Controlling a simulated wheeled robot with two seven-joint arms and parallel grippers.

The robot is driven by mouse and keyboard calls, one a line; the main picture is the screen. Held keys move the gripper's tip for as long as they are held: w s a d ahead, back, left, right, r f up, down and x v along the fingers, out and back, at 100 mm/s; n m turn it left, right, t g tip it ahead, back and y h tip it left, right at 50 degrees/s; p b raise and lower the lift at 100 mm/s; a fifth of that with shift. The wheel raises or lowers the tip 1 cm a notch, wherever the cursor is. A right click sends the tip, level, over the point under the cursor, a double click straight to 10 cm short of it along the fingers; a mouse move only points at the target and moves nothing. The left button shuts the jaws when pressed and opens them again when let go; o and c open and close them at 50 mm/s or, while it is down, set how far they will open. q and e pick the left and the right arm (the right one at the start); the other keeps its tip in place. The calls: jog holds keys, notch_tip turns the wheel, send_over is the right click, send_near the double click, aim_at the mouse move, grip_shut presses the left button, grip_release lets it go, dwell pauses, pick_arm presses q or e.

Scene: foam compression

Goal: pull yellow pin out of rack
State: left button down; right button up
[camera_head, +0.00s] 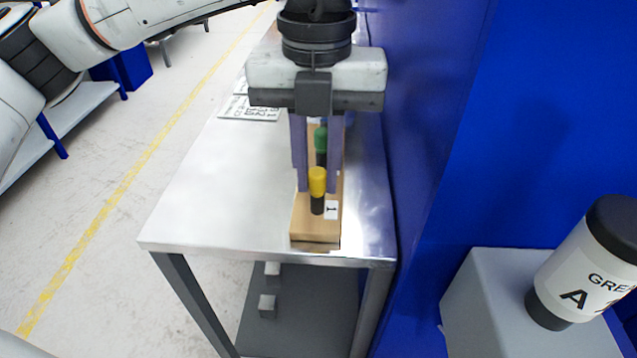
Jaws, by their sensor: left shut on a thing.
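The yellow pin (317,181), with a black lower part, stands upright at the near end of the wooden rack (315,232), beside a white label marked 1. A green-topped pin (320,139) stands behind it in the same rack. My left gripper (317,188) points down over the rack, its two purple-grey fingers on either side of the yellow pin. It is shut on the yellow pin. The pin's lower end is hidden in the rack. The gripper body hides the rack's far part. My right gripper is not in view.
The rack is on a metal table (215,190) with free room to its left. A tall blue wall (430,130) stands close on the right. Printed sheets (250,108) lie farther back. A white bottle with a black cap (590,268) is at the lower right.

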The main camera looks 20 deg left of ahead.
aim_at(317, 172)
pick_arm(q)
jog(key=shift+r+p, duration=1.15)
jog(key=shift+r, duration=0.7)
dwell(0.4)
jog(key=shift+r+p, duration=1.7)
jog(key=shift+r, duration=0.75)
jog(key=shift+f, duration=0.1)
